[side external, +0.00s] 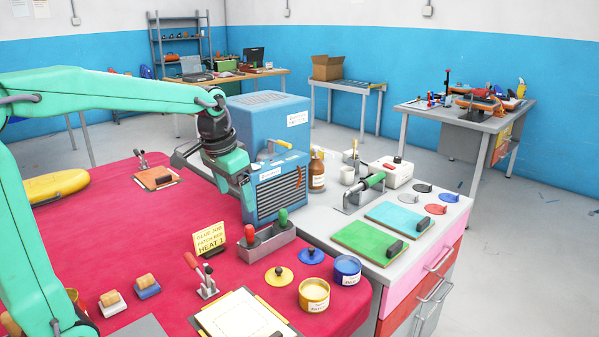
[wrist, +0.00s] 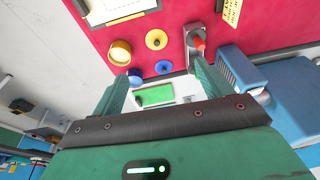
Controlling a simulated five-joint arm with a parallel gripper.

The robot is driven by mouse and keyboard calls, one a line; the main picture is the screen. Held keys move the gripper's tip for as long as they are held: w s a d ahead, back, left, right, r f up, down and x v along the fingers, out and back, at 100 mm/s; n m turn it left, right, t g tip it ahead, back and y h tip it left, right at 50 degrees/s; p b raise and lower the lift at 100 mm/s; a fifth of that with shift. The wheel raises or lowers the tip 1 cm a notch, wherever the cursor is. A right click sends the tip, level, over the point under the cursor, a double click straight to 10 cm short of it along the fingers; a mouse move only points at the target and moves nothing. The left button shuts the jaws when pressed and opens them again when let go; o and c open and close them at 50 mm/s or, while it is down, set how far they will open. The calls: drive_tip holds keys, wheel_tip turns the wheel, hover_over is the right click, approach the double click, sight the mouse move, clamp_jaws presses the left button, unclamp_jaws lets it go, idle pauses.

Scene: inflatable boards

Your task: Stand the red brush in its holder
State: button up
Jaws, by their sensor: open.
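A red-handled brush (side external: 249,236) stands upright in the left end of a grey two-place holder (side external: 270,242) on the red mat. A green-handled brush (side external: 283,218) stands in the holder's right end. The wrist view shows the red handle (wrist: 198,43) at the holder (wrist: 190,22), beyond my right finger; the green handle is not clear there. My gripper (side external: 248,200) is open and empty, above and behind the holder, apart from the red handle. In the wrist view, the two fingers of my gripper (wrist: 161,72) are spread wide with nothing between them.
A blue heater-like box (side external: 268,125) stands close behind my gripper. Yellow and blue pots (side external: 314,294) with lids, a red-handled clamp (side external: 206,285) and a yellow sign (side external: 210,240) surround the holder. Green and blue boards (side external: 370,243) lie on the grey bench at right.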

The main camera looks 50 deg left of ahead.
drive_tip(key=s+d+f+t, duration=0.1)
drive_tip(key=s+d, duration=0.2)
drive_tip(key=s, duration=0.4)
drive_tip(key=s+d+f+t, duration=0.1)
drive_tip(key=s+d, duration=0.3)
drive_tip(key=s, duration=0.4)
drive_tip(key=shift+d+t, duration=0.3)
drive_tip(key=shift+t, duration=0.2)
